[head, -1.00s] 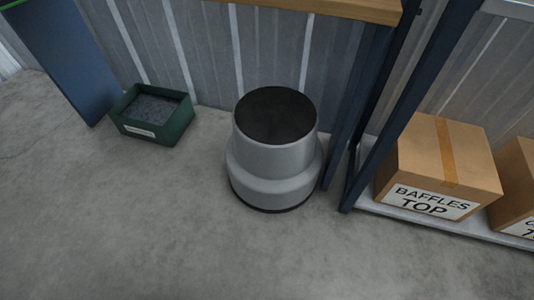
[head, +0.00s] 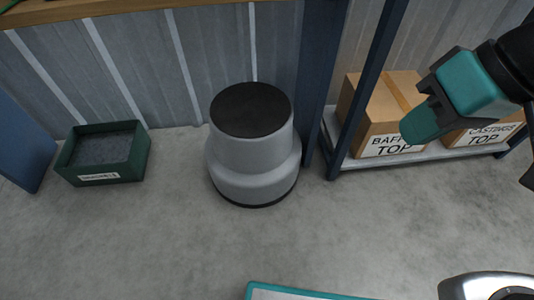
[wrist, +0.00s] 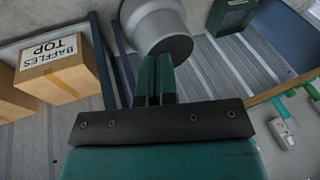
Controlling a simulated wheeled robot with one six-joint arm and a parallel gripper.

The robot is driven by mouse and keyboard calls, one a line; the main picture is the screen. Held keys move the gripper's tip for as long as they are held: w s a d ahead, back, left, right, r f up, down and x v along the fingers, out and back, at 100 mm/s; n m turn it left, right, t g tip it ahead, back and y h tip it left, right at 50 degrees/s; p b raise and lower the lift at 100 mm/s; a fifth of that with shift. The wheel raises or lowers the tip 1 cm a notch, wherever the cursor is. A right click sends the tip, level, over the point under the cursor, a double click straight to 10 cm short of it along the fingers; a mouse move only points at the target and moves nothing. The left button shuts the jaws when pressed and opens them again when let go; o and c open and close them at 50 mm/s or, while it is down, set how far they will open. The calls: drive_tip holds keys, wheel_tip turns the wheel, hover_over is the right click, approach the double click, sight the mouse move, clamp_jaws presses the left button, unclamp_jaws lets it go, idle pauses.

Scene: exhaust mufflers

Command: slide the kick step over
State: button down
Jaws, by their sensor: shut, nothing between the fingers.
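The kick step (head: 252,150) is a grey, round, stepped stool with a black top. In the head view it stands upright on the concrete floor, close to the corrugated wall and just left of a dark blue post. It also shows at the top of the wrist view (wrist: 155,28), partly cut off by the frame. My gripper (head: 412,128) is at the right of the head view, teal and dark, apart from the kick step. In the wrist view its two fingers (wrist: 153,80) are together with nothing held, pointing toward the kick step.
A green bin (head: 103,153) with grey contents stands on the floor left of the kick step. Cardboard boxes (head: 378,112) sit on a low shelf (head: 350,163) to the right. A wooden bench edge (head: 90,10) runs above.

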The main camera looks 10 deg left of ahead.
drive_tip(key=w+a+f+m+t+b, duration=0.15)
drive_tip(key=w+f+m+t, duration=0.4)
drive_tip(key=w+f, duration=0.65)
drive_tip(key=w+a+f+m+t+b, duration=0.15)
drive_tip(key=w+f+m+t, duration=0.25)
drive_tip(key=w+f+m, duration=0.55)
drive_tip(key=t+y+b, duration=0.4)
drive_tip(key=y+b, duration=0.3)
drive_tip(key=b, duration=0.2)
approach(285, 145)
drive_tip(key=w, duration=0.4)
drive_tip(key=a+b, duration=0.1)
drive_tip(key=w+a+b, duration=0.1)
drive_tip(key=a, duration=0.1)
drive_tip(key=shift+w+a+r+g, duration=0.15)
drive_tip(key=shift+a+g, duration=0.1)
drive_tip(key=shift+a, duration=0.05)
drive_tip(key=shift+a+r+b, duration=0.2)
drive_tip(key=shift+a+b, duration=0.1)
drive_tip(key=shift+a, duration=0.2)
drive_tip(key=shift+w, duration=0.1)
